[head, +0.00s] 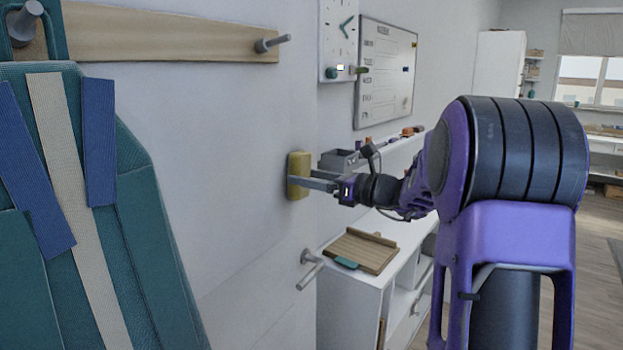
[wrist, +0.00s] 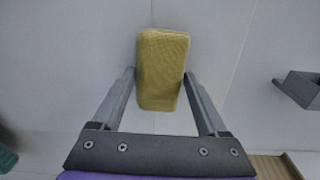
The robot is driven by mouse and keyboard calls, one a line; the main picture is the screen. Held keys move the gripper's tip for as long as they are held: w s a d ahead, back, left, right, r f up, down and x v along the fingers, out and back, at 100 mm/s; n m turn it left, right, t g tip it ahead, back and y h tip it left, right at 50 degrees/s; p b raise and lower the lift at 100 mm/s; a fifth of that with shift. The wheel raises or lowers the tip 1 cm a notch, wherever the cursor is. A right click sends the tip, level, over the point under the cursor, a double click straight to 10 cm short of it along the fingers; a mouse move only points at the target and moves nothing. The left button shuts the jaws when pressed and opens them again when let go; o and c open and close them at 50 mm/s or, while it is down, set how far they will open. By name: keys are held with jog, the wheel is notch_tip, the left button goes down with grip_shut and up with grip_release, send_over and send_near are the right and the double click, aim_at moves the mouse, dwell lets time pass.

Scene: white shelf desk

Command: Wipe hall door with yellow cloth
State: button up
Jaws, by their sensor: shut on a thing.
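The yellow cloth (head: 297,176) is a thick, block-like pad. In the head view it is upright at the pale hall door (head: 250,215), close against its surface; I cannot tell whether it touches. My gripper (head: 312,182) is shut on the cloth, its grey fingers reaching in from the right. In the wrist view the cloth (wrist: 162,70) sits between the fingertips of my gripper (wrist: 160,85), with the pale surface (wrist: 225,50) behind it. A metal lever handle (head: 309,268) shows below the cloth. The cloth's door-facing side is hidden.
A teal backpack (head: 150,215) hangs at the left below a wooden peg rail (head: 170,38). A white shelf desk (head: 350,300) with a wooden board (head: 362,251) stands right of the handle. A grey tray (head: 340,160) is close behind my gripper. A whiteboard (head: 387,70) hangs above.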

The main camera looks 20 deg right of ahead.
jog(key=shift+s+a+b, duration=0.7)
jog(key=shift+s+a, duration=1.75)
jog(key=shift+a, duration=0.2)
jog(key=shift+s+a+b, duration=0.35)
jog(key=shift+s+a, duration=0.9)
jog(key=shift+a, duration=0.3)
jog(key=shift+p+v, duration=0.35)
jog(key=shift+v, duration=2.6)
jog(key=shift+d, duration=0.15)
jog(key=v, duration=0.3)
jog(key=shift+p, duration=0.3)
